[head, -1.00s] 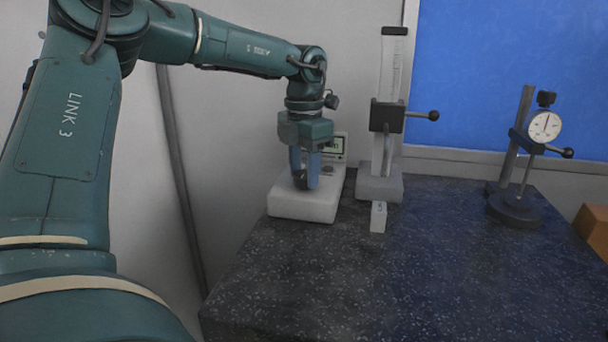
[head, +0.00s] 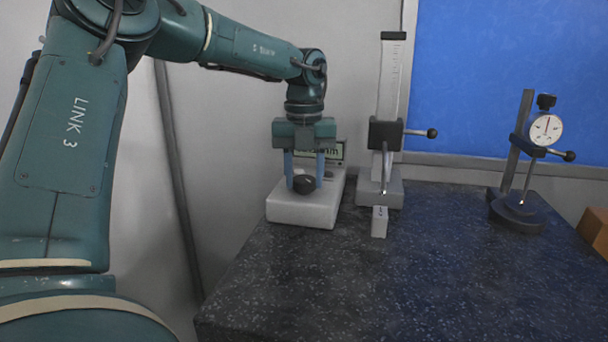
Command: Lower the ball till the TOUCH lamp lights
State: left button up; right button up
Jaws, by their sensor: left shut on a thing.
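My left gripper (head: 304,178) points straight down, shut on a dark round knob (head: 304,184) on top of a white box (head: 300,208). One blue finger is on each side of the knob. A small display (head: 337,151) behind the gripper is partly hidden; "mm" shows on it. A height stand with a scale (head: 391,75) carries a black slide (head: 385,134). A thin stylus (head: 384,165) hangs from the slide, its tip above and behind a small grey block (head: 380,222); the ball is too small to tell clearly. I cannot make out a lit TOUCH lamp. My right gripper is not in view.
A dial gauge (head: 545,129) on a black stand is at the right. An orange-brown block (head: 594,229) is at the right edge. A dark handle (head: 431,133) sticks out from the slide. The speckled dark table (head: 440,270) is clear in front.

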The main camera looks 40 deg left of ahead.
aim_at(304, 178)
pick_arm(q)
jog(key=shift+n, duration=1.1)
jog(key=o, duration=1)
jog(key=shift+r, duration=0.1)
notch_tip(304, 178, up, 13)
jog(key=shift+p, duration=0.7)
